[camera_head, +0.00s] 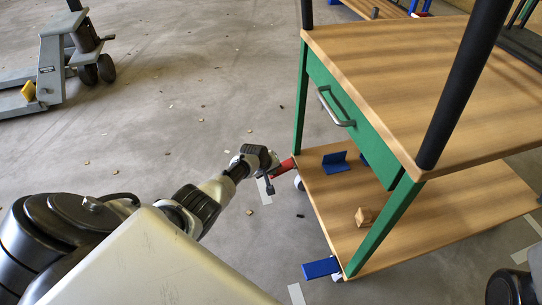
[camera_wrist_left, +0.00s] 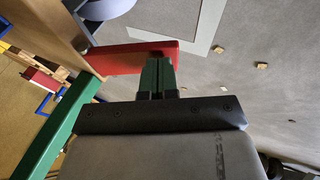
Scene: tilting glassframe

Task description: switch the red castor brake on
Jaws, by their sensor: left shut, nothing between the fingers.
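The red castor brake (camera_head: 283,170) is a flat red lever sticking out to the left at the cart's far left corner, beside a pale castor wheel (camera_head: 299,183). My left gripper (camera_head: 266,180) is shut and empty, right at the lever's outer end. In the left wrist view the red brake (camera_wrist_left: 125,57) lies across the top. The closed dark green fingertips of my left gripper (camera_wrist_left: 158,66) overlap its outer part there. I cannot tell whether they touch it. My right gripper is not in view.
The wooden cart has a green frame (camera_head: 386,225), a lower shelf (camera_head: 440,215) and a drawer handle (camera_head: 335,106). A blue lever (camera_head: 321,268) sticks out at the near corner. A grey pallet truck (camera_head: 55,65) stands far left. Floor left of the cart is mostly clear.

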